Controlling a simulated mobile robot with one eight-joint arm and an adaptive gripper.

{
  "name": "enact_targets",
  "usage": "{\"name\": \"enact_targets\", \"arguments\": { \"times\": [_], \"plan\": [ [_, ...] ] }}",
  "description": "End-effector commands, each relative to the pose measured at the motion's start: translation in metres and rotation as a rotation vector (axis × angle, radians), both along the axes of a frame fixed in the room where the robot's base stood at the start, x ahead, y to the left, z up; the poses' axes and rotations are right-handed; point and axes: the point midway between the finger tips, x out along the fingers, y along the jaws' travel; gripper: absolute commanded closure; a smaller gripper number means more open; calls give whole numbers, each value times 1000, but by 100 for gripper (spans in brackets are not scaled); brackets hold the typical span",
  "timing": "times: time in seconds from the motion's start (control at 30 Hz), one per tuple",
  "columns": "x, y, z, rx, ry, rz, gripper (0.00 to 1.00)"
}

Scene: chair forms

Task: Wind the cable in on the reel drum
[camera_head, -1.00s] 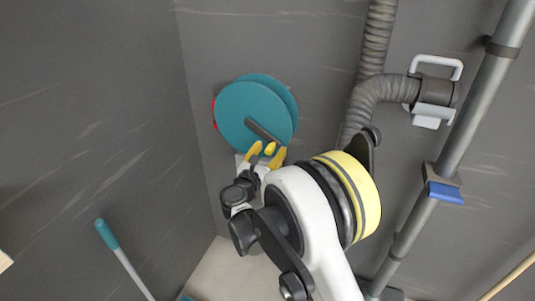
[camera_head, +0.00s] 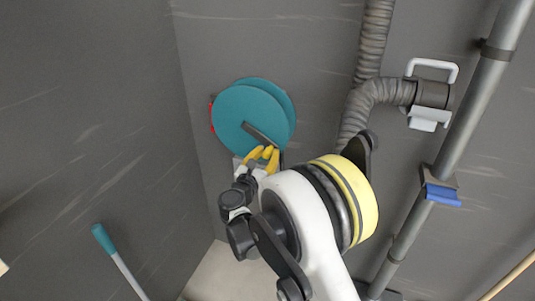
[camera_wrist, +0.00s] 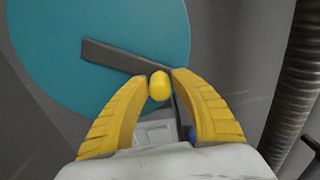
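The teal reel drum (camera_head: 247,108) is mounted on the grey wall, and its face fills the upper left of the wrist view (camera_wrist: 60,55). A dark crank arm (camera_head: 258,133) runs from near the drum's middle down to the right. It also shows in the wrist view (camera_wrist: 112,56). A yellow knob (camera_wrist: 160,86) sits at the crank's outer end. My gripper (camera_head: 264,156) has its yellow fingertips on both sides of the knob, closed against it (camera_wrist: 160,80). The cable is not clearly visible.
A ribbed grey hose (camera_head: 357,105) bends right of the drum to a bracket with a white handle (camera_head: 432,66). A grey pipe (camera_head: 447,155) with a blue clip (camera_head: 442,194) slants further right. A teal-gripped handle (camera_head: 103,238) stands lower left.

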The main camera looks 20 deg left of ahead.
Motion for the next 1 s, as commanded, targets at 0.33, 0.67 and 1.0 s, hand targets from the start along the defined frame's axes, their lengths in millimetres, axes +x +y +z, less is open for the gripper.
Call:
{"name": "enact_targets", "arguments": {
  "times": [0.33, 0.67, 1.0],
  "plan": [
    [0, -4, 13, 0, 0, 0, 71],
    [-1, -15, 46, 0, 0, 1, 71],
    [-1, -15, 44, 0, 0, 0, 35]
  ]
}}
